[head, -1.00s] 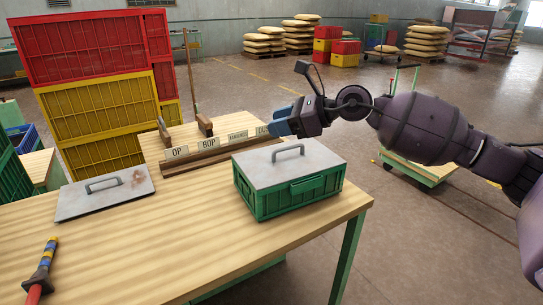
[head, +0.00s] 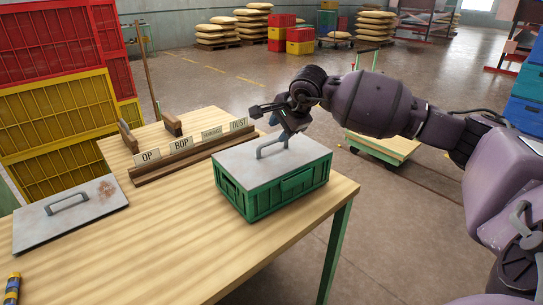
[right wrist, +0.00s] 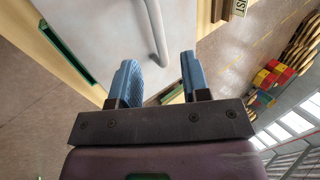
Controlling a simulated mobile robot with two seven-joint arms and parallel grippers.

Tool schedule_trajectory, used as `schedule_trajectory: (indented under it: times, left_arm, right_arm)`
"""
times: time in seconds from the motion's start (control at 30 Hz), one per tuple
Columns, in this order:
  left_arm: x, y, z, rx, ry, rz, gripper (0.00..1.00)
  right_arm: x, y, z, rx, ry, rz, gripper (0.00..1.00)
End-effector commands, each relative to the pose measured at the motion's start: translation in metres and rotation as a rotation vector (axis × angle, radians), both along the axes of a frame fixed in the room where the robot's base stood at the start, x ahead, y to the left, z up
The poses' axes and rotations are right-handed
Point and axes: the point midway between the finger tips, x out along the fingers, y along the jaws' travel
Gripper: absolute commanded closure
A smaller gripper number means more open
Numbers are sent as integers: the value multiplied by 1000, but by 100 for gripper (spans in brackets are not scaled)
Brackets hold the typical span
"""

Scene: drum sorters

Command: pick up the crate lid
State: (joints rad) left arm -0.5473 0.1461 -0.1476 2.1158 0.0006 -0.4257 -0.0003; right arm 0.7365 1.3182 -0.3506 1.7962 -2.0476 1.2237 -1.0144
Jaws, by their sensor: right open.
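A grey lid with a raised handle (head: 271,148) lies on top of the green crate (head: 272,197) on the wooden table. A second grey lid (head: 88,212) with its own handle lies flat at the table's left. My right gripper (head: 281,128) is just above the far edge of the crate's lid, close to the handle. In the right wrist view its two blue fingers (right wrist: 157,65) are apart with nothing between them. The lid (right wrist: 105,30) and its curved handle (right wrist: 157,35) show just beyond the fingertips. My left gripper is not in view.
A wooden rack with label cards (head: 181,145) stands behind the crate. Stacked red and yellow crates (head: 55,112) rise at the left. A striped handle (head: 13,285) lies at the lower left. The table's front middle is clear.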

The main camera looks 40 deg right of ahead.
Motion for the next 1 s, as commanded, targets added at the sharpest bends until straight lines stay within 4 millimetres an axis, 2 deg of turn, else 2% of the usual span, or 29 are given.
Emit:
schedule_trajectory:
  times: [0.03,0.1,0.33,0.63,0.9,0.93,1.0]
  left_arm:
    - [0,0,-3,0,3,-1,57]
    - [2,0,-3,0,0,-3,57]
    - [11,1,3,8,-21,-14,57]
    - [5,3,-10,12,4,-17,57]
    - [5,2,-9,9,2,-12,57]
    - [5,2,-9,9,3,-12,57]
    - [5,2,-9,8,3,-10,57]
  right_arm:
    - [5,0,-10,3,4,-1,57]
    - [9,1,-16,3,4,-1,57]
    - [16,0,-26,3,2,-1,57]
    - [37,-3,-60,4,4,-1,57]
    - [40,-4,-62,2,0,-1,57]
    - [40,-4,-61,2,0,-1,59]
    - [40,-4,-61,2,0,-1,70]
